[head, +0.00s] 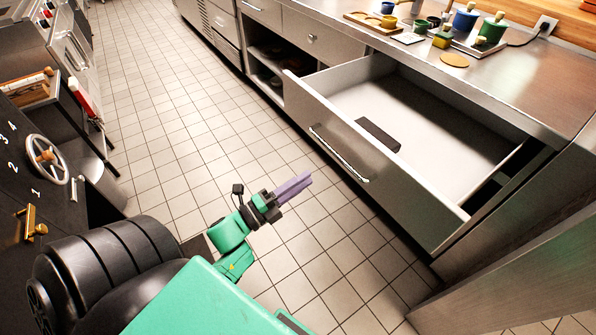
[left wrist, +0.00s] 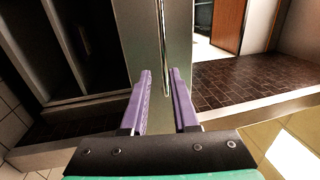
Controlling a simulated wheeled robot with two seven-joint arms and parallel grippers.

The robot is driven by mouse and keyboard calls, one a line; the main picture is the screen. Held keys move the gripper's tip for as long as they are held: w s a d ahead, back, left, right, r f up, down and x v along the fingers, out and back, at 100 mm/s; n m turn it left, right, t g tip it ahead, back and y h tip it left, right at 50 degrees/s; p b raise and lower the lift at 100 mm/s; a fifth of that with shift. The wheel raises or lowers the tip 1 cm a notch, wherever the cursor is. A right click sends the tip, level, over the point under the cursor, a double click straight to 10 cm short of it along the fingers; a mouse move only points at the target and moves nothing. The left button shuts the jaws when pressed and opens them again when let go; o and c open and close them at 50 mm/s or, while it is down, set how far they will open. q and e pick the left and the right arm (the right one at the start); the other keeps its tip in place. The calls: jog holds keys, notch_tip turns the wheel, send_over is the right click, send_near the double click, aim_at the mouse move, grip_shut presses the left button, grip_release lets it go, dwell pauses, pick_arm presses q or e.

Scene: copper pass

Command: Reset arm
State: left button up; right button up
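My left arm reaches in from the lower left, and its gripper (head: 306,179) with purple fingers hangs over the tiled floor, to the left of an open steel drawer (head: 350,150). In the left wrist view the two fingers (left wrist: 160,76) stand apart with nothing between them. Behind them is a steel front with a long bar handle (left wrist: 163,35); the fingers look clear of it. In the head view the drawer handle (head: 338,155) is right of the gripper, with a gap. My right gripper is in neither view.
A dark block (head: 377,134) lies in the drawer. At left stand a black panel with a valve wheel (head: 47,160) and a shelf. The floor (head: 190,130) between is clear.

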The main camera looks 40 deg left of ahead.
pick_arm(q)
jog(key=shift+s+a+f, duration=0.15)
jog(key=shift+s, duration=0.45)
jog(key=s+a+f+n+g+y+p, duration=0.25)
jog(key=f+n, duration=0.35)
jog(key=f, duration=0.4)
jog(key=s+a+f+n+g+y+p, duration=0.1)
jog(key=f+n+g+y+p, duration=0.4)
jog(key=f, duration=0.6)
jog(key=s+d+f+n+g+p, duration=0.1)
jog(key=s+f+n+g+p, duration=0.1)
jog(key=s+f+n+g, duration=0.2)
jog(key=s+f+n+g+p, duration=0.2)
jog(key=s+f+n+g, duration=0.3)
jog(key=s, duration=1.6)
notch_tip(320, 180, down, 5)
jog(key=shift+d+f+g, duration=0.1)
jog(key=shift+d+g, duration=0.25)
jog(key=shift+g, duration=0.3)
